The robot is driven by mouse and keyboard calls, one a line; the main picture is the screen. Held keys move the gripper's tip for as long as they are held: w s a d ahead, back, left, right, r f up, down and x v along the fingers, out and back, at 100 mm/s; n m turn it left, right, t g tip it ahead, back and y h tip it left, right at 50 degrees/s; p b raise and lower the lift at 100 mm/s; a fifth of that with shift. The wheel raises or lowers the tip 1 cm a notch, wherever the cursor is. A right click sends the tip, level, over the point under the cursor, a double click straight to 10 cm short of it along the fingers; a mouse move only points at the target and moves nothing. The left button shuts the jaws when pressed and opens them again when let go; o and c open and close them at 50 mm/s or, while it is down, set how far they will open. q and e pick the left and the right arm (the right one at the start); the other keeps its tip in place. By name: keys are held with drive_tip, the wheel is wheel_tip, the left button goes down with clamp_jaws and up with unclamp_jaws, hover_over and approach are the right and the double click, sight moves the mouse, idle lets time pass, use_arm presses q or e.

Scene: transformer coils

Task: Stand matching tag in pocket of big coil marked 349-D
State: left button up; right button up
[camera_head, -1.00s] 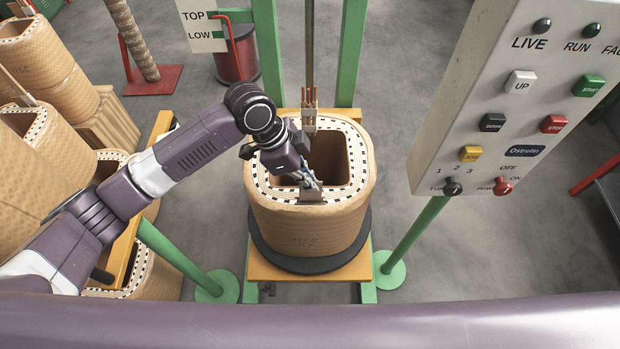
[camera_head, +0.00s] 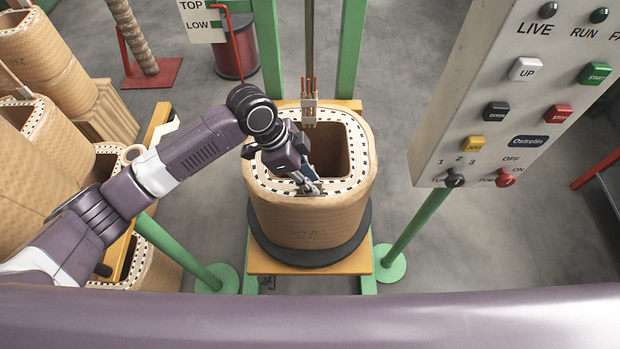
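The big tan coil (camera_head: 310,220) stands upright on a dark round plate in the middle of the head view, with a dashed black-and-white rim and a hollow core. A faint marking shows on its front wall, too small to read. My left gripper (camera_head: 309,187) reaches over the opening from the left, its fingertips at the front rim. It appears shut on the tag (camera_head: 311,194), of which only a thin brownish edge shows at the rim. The rest of the tag is hidden, seemingly down in the front pocket. My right gripper is not in view.
A control panel (camera_head: 520,100) on a green post stands close at the right. Copper-tipped leads (camera_head: 309,112) hang at the coil's back rim. Green uprights rise behind. Other tan coils (camera_head: 60,140) crowd the left. Grey floor (camera_head: 450,260) is clear at right.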

use_arm(q)
drive_tip(key=v, duration=1.2)
idle(0.6)
